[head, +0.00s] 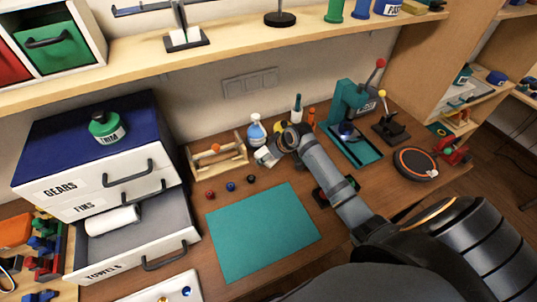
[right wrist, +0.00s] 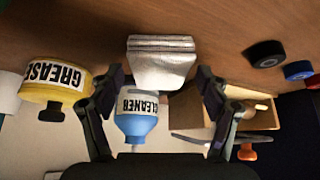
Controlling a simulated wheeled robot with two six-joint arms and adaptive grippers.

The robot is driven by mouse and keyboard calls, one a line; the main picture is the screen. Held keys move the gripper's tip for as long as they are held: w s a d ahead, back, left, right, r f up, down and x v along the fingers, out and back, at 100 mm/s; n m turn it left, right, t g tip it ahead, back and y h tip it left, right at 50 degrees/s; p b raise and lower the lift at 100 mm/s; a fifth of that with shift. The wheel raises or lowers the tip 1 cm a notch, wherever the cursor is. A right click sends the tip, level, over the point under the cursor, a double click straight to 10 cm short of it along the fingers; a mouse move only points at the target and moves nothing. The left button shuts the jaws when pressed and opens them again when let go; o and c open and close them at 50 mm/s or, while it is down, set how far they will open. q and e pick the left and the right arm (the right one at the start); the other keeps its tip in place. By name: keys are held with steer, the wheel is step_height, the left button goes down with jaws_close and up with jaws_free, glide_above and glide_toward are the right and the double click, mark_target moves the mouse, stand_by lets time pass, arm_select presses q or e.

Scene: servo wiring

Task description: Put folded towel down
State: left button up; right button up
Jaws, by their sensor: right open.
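The folded towel (right wrist: 161,62), a pale silvery folded cloth, appears to rest on the wooden bench. In the head view, the towel (head: 266,158) lies behind the teal mat, near the blue bottle. My right gripper (right wrist: 160,78) is open, with one finger on each side of the towel and visible gaps between the fingertips and the cloth. In the head view, my right gripper (head: 280,146) is just beside the towel and partly hidden by its own wrist. My left gripper is not in view.
A blue cleaner bottle (right wrist: 137,118) and a yellow grease container (right wrist: 55,82) stand close by. A wooden tool rack (head: 218,160) is to the left. The teal mat (head: 262,228) is clear. An open towels drawer (head: 140,250) holds a white roll (head: 112,221).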

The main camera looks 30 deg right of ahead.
steer(key=v, duration=1.2)
steer(key=shift+r, duration=0.1)
